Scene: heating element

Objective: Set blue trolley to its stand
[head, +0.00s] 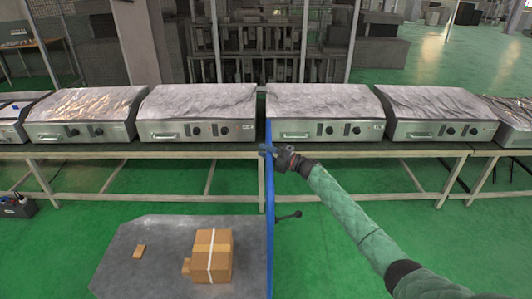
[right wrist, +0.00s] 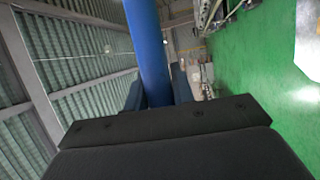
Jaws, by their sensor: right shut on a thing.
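The blue trolley shows in the head view as an upright blue bar (head: 269,200) and a grey platform (head: 130,250) low at the left of it. My right gripper (head: 272,151) is at the upper part of the blue bar, just in front of the table edge. In the right wrist view the blue bar (right wrist: 149,50) passes between the fingers of my right gripper (right wrist: 157,95), which is shut on it. My left gripper is out of view. I cannot make out which thing is the stand.
A long table (head: 90,153) with several metal appliances (head: 198,115) runs across ahead. A black box (head: 18,206) sits far left. Green floor (head: 420,235) is open at the right.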

